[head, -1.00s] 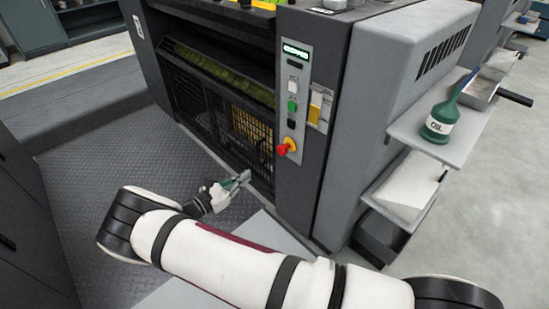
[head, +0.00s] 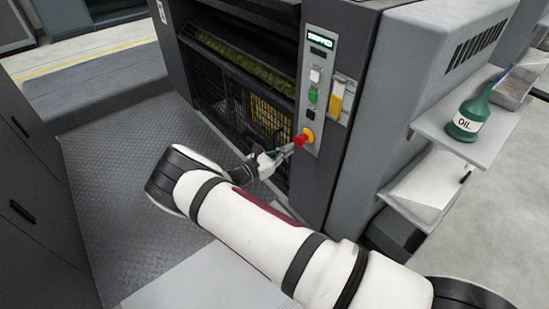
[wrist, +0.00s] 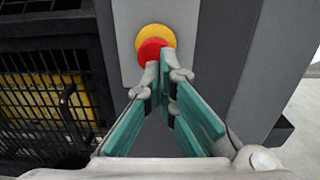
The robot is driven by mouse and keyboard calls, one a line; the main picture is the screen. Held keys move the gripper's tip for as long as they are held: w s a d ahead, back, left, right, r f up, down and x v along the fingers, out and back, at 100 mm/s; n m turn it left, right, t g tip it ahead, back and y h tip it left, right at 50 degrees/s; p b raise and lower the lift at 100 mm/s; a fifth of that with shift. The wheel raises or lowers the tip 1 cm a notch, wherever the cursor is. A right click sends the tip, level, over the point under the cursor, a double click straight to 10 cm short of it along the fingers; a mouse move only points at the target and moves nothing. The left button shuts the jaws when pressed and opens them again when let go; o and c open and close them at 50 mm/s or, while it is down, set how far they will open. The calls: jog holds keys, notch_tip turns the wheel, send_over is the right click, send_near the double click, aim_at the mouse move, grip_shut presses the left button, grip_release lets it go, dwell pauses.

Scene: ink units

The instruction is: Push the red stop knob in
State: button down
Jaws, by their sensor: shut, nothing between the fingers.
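The red stop knob (head: 299,140) sits on a yellow base (head: 308,135) low on the grey control panel of the machine. It also shows in the wrist view (wrist: 150,51), straight ahead of the fingertips. My gripper (head: 291,147) is shut and empty, with its tips at the knob. In the wrist view the closed fingertips (wrist: 159,68) overlap the lower right edge of the red cap. I cannot tell whether they touch it. The panel's small display (head: 316,34) reads STOPPED.
A green button (head: 312,95) and a white button (head: 315,75) are above the knob. A black wire guard with a handle (wrist: 66,104) is left of the panel. A side shelf (head: 432,127) holds a green oil can (head: 468,118).

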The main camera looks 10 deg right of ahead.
aim_at(298, 143)
jog(key=shift+x, duration=1.25)
jog(key=shift+b+x, duration=0.4)
jog(key=shift+x, duration=0.6)
jog(key=p+v, duration=0.1)
jog(key=v, duration=1.3)
jog(key=shift+p, duration=0.35)
jog(key=shift+a, duration=0.15)
